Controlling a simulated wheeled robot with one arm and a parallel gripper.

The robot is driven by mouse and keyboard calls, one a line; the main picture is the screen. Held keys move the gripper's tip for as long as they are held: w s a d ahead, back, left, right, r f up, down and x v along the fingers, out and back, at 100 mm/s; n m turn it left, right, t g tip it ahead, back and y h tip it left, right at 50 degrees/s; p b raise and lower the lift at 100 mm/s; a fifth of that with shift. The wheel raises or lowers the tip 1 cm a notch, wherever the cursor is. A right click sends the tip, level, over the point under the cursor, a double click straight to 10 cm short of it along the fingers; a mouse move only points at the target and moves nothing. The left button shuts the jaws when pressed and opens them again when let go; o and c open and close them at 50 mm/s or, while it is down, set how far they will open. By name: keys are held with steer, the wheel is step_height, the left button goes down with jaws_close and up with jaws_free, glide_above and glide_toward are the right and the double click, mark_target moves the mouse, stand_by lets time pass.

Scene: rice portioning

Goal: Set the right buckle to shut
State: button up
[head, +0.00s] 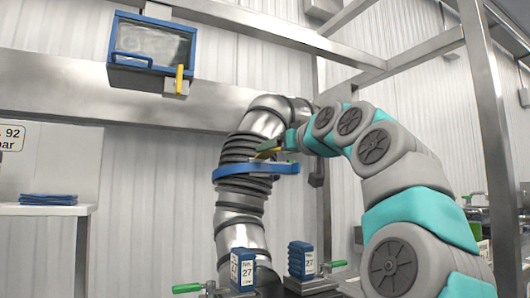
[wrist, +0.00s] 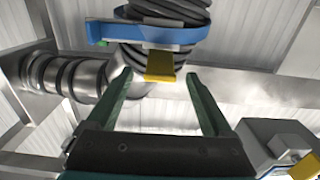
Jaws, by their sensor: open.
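A blue clamp band (head: 229,172) runs around the ribbed, bent metal duct in the head view. It also shows at the top of the wrist view (wrist: 170,37). A yellow buckle lever (wrist: 160,67) sticks out from the band toward the wrist camera. Whether this is the right buckle, I cannot tell. My gripper (head: 277,149) is at the front of the band in the head view. In the wrist view my gripper (wrist: 158,76) is open, its two green fingers on either side of the lever with gaps. The lever's latch end is unclear.
A blue-framed box (head: 150,52) with a yellow handle (head: 180,79) hangs on the wall at upper left. Two blue blocks stand below the duct, left (head: 243,270) and right (head: 301,260), beside green-handled clamps. A metal post (head: 487,130) stands at right.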

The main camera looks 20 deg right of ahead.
mark_target(272, 151)
steer(key=w+p, duration=0.1)
steer(key=w, duration=0.4)
steer(key=shift+a+r, duration=0.1)
steer(key=shift+w, duration=0.5)
steer(key=shift+c, duration=0.2)
jaws_close()
